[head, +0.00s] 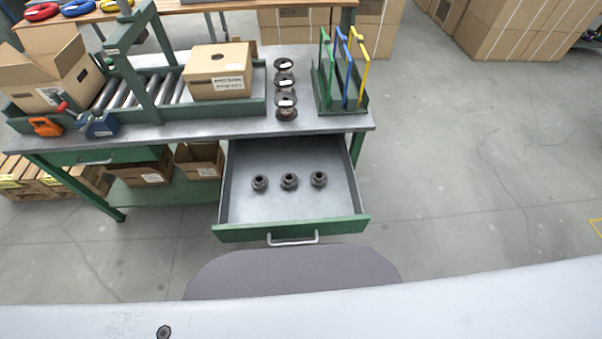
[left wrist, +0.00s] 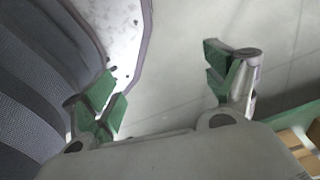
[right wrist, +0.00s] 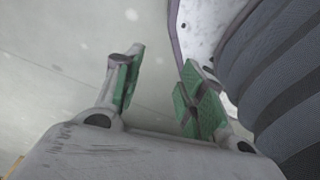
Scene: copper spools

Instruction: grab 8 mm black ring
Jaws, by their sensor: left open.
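Three small dark ring-shaped pieces, a left one (head: 260,183), a middle one (head: 289,181) and a right one (head: 319,179), stand in a row in the open drawer (head: 240,209). They look alike; I cannot read any size on them, so I cannot tell which is 8 mm. My left gripper (left wrist: 165,92) shows in the left wrist view, fingers apart, with nothing between them. My right gripper (right wrist: 160,90) shows in the right wrist view, also open and empty. Neither gripper is in the head view, and both are away from the drawer.
The workbench (head: 340,122) carries a column of dark spools (head: 286,101), a rack with green, blue and yellow handles (head: 341,100), a carton (head: 217,72) and rollers. The green drawer front (head: 340,225) sticks out towards me.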

